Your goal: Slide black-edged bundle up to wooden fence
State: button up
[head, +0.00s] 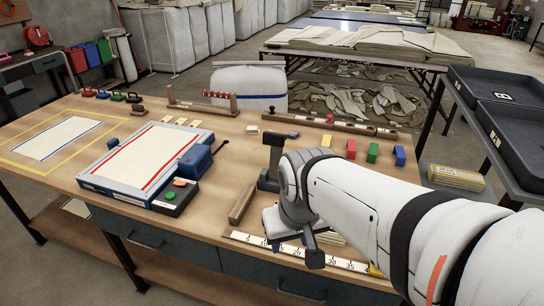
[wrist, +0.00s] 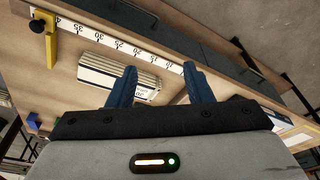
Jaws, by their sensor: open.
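The black-edged bundle (wrist: 122,72) is a flat cream stack with dark lines along its side. In the wrist view it lies on the bench beside the numbered ruler, and its lower right part is behind one finger. In the head view my arm hides most of it. My gripper (wrist: 160,88) is open, its two blue fingers apart above the bench, one finger overlapping the bundle's end in the picture. I cannot tell whether they touch. A short wooden bar (head: 242,205), which looks like the fence, lies at the ruler's left end in the head view.
The ruler (head: 262,244) runs along the bench's front edge, with a yellow stop (wrist: 50,50) at one end. A press-like device (head: 150,160) with red lines stands left. Coloured blocks (head: 372,152) and a long wooden rail (head: 330,123) lie behind my arm.

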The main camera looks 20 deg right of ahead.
jog(key=o, duration=0.4)
jog(key=w+m, duration=0.1)
jog(key=w+d+f+m+b, duration=0.1)
jog(key=w+m, duration=0.2)
jog(key=m, duration=0.1)
jog(key=shift+w+d+f+g, duration=0.15)
jog(key=shift+w+d+g, duration=0.2)
jog(key=shift+w+g, duration=0.05)
jog(key=o, duration=0.5)
jog(key=w+d+f+m+g+b, duration=0.1)
jog(key=w+d+f+m+b, duration=0.1)
jog(key=w+m, duration=0.5)
jog(key=shift+d+f+m+h, duration=0.4)
jog(key=shift+d+f+m, duration=0.2)
jog(key=shift+d+m, duration=0.4)
jog(key=shift+o, duration=1)
jog(key=w+d+f+m, duration=0.2)
jog(key=m, duration=0.1)
jog(key=w+d+f+m+g+b, duration=0.1)
jog(key=w+d+f+m, duration=0.1)
jog(key=w+m, duration=0.1)
jog(key=w+d+f+m+b, duration=0.1)
jog(key=w+d+f+m, duration=0.1)
jog(key=m, duration=0.1)
jog(key=shift+w+d+f+m+g, duration=0.15)
jog(key=shift+d+m+g, duration=0.05)
jog(key=shift+m+g, duration=0.1)
jog(key=shift+w+d+f+m, duration=0.25)
jog(key=shift+d+m, duration=0.05)
jog(key=shift+m, duration=0.3)
